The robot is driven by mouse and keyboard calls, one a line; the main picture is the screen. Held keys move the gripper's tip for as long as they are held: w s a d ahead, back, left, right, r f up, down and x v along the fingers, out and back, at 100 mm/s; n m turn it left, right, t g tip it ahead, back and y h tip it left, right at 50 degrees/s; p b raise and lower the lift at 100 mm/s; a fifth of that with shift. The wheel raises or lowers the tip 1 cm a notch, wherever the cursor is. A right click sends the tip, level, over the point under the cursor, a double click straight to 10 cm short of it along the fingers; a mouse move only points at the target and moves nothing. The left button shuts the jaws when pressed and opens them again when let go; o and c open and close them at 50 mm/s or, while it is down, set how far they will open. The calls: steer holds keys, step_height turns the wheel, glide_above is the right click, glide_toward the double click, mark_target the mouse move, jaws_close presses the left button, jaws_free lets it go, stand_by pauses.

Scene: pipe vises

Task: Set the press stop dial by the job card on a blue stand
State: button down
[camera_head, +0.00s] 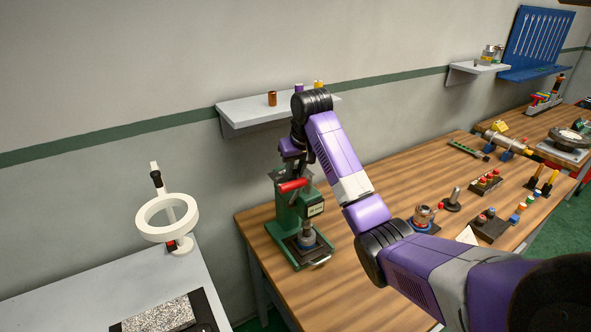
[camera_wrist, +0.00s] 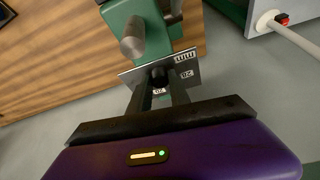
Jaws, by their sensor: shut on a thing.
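The green press (camera_head: 284,222) stands on the near left of the wooden bench, with a red-gripped lever (camera_head: 293,186) and a round grey part at its base. My gripper (camera_wrist: 160,90) is at the top of the press. In the wrist view its two fingers are shut on a small dark dial knob (camera_wrist: 159,75), mostly hidden between them. Behind the knob is a grey dial plate (camera_wrist: 187,68) with markings, seen upside down; the pointer's setting cannot be read. A small white card-like wedge (camera_head: 466,236) lies on the bench; no blue stand is clear there.
A wall shelf (camera_head: 245,108) with small coloured items is close behind my arm. A ring lamp (camera_head: 167,217) stands on a grey table at left. Dark blocks with coloured pegs (camera_head: 489,225) and other fixtures crowd the bench's right. The bench's front middle is clear.

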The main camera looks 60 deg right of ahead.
steer(key=shift+r+m, duration=0.1)
steer(key=shift+m, duration=0.2)
steer(key=c, duration=1.2)
jaws_free()
steer(key=v, duration=0.7)
steer(key=shift+r, duration=0.25)
steer(key=shift+s+a, duration=0.1)
steer(key=shift+a, duration=0.05)
